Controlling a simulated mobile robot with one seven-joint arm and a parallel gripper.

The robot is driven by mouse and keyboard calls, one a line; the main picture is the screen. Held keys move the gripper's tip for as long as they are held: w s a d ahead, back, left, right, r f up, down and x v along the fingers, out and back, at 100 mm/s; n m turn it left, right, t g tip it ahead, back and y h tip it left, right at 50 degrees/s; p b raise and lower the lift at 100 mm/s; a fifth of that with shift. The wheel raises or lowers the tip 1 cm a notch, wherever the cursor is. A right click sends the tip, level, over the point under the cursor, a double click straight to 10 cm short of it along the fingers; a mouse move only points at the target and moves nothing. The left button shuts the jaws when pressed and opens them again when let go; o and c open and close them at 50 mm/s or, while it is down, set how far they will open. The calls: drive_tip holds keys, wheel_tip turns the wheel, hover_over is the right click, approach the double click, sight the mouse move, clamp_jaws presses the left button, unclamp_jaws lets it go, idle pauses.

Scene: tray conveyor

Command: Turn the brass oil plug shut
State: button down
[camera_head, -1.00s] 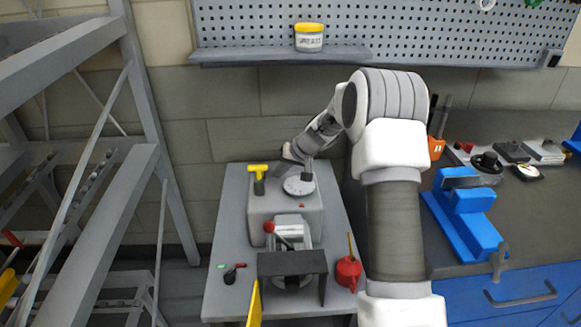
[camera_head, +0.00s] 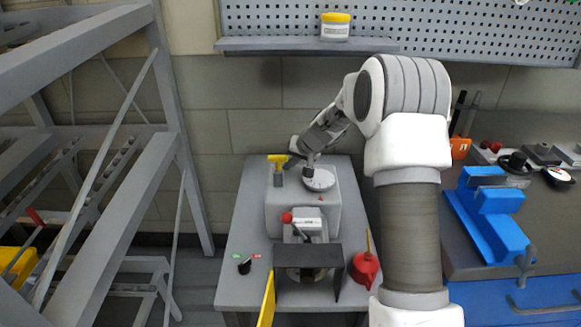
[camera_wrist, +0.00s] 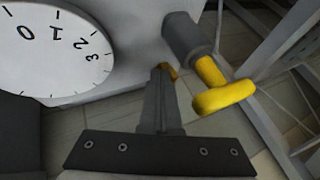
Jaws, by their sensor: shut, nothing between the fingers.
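A small brass-coloured piece, which looks like the oil plug (camera_wrist: 172,72), shows just beyond my fingertips in the wrist view, on the side of the grey housing. The fingers partly cover it, and I cannot tell if they touch it or how far it is turned. My gripper (camera_wrist: 162,72) is shut and empty. In the head view, my wrist is above the machine, between the yellow T-handle and the white dial; the fingertips and the plug cannot be made out there.
The yellow T-handle (camera_wrist: 220,88) on its grey stem is close right of my fingers; the white dial (camera_wrist: 48,48) is close left. The grey housing (camera_head: 285,215) stands on a grey table (camera_head: 232,290). A red oil can (camera_head: 365,268) stands front right; a grey rack is left.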

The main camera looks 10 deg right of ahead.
idle(0.5)
drive_tip(key=shift+w+d, duration=0.55)
drive_tip(key=shift+d, duration=0.1)
